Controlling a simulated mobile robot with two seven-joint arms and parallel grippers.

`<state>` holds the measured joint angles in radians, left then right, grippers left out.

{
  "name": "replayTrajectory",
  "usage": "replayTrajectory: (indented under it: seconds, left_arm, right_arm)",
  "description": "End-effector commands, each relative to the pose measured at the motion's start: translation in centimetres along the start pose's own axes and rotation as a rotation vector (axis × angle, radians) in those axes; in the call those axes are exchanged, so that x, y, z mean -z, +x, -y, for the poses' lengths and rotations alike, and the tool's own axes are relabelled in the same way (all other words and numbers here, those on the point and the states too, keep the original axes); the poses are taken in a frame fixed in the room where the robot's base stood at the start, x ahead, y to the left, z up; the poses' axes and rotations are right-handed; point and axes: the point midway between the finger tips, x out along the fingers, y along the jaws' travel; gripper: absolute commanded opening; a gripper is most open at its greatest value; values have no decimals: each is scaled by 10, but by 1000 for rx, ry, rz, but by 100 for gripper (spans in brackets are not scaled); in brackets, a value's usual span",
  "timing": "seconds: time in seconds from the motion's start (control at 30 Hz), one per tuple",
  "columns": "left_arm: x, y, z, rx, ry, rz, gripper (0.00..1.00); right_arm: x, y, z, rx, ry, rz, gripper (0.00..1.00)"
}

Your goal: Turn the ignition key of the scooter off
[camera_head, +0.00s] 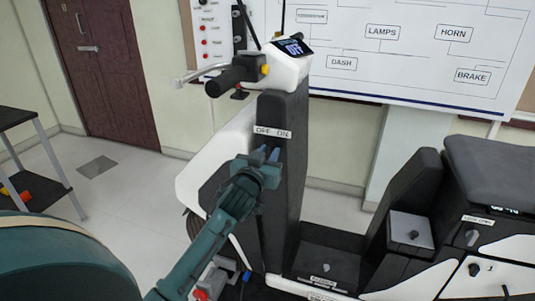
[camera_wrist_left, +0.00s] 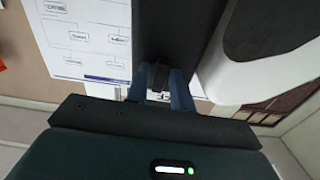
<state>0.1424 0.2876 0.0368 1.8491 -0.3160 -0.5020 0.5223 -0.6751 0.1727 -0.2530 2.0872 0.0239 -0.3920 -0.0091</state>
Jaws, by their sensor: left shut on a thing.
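The scooter's dark front column (camera_head: 285,185) stands upright in the middle of the head view, with an "OFF ON" label (camera_head: 272,132) on it. My left gripper (camera_head: 268,153) is at the column just below this label, its blue fingertips against the face. In the left wrist view, the fingers are shut on a small dark piece, the ignition key (camera_wrist_left: 158,78), at the column. The key is hidden in the head view, and I cannot tell which way it is turned. The dash display (camera_head: 292,47) is lit, its text hard to read. My right gripper is not in view.
The handlebar grip (camera_head: 232,77) juts left above my left gripper. The scooter's seat (camera_head: 495,165) and a grey box (camera_head: 410,230) with a knob are at the right. A whiteboard (camera_head: 400,50) hangs behind. A dark shelf (camera_head: 30,185) stands at far left, with open floor between.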

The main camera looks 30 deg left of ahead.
Motion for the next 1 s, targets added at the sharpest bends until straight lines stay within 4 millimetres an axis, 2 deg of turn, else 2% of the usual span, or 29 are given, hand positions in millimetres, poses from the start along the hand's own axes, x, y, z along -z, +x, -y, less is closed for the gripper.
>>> replayTrajectory:
  seconds: [0.63, 0.67, 0.7, 0.8, 1.0]
  left_arm:
    - [1, 0, 0, 0, -56, -1, 1]
    - [1, 0, 0, 0, -56, -1, 24]
    - [1, 0, 0, 0, -56, -1, 28]
    - [1, 0, 0, 0, -55, -1, 35]
    - [0, 0, 0, 0, -54, -1, 35]
  right_arm:
    - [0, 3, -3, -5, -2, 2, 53]
    - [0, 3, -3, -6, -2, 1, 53]
    - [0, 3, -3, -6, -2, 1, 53]
    - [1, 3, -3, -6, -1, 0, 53]
    - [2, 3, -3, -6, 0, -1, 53]
